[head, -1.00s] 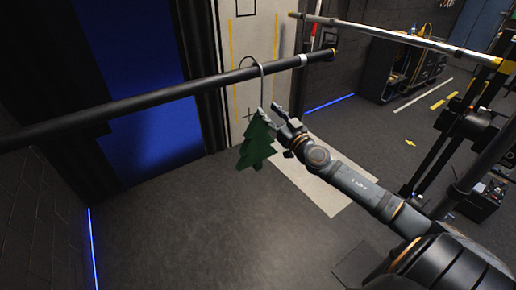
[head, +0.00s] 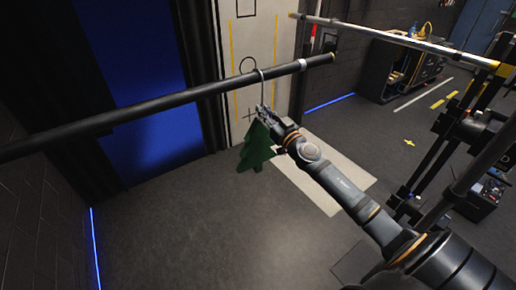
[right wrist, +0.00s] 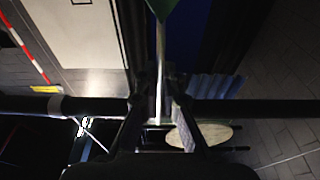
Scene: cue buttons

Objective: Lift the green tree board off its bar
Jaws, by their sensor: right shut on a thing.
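The green tree board (head: 256,150) hangs upright below a long black bar (head: 150,108) by a thin metal hook (head: 261,82) that arches over the bar. My right gripper (head: 264,112) is just above the tree's top, below the bar, and is shut on the hook's straight stem. In the right wrist view the pale stem (right wrist: 160,50) runs between the two fingers (right wrist: 160,88), with a green bit of the board (right wrist: 163,8) at the top edge. The black bar (right wrist: 240,112) crosses behind the fingers. My left gripper is not in view.
A pale ring (head: 302,64) sits on the bar near its right end. A second, lighter bar (head: 400,41) with a yellow end stands at the right. A pale panel (head: 285,30) stands behind the bar. The floor below the board (head: 200,220) is clear.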

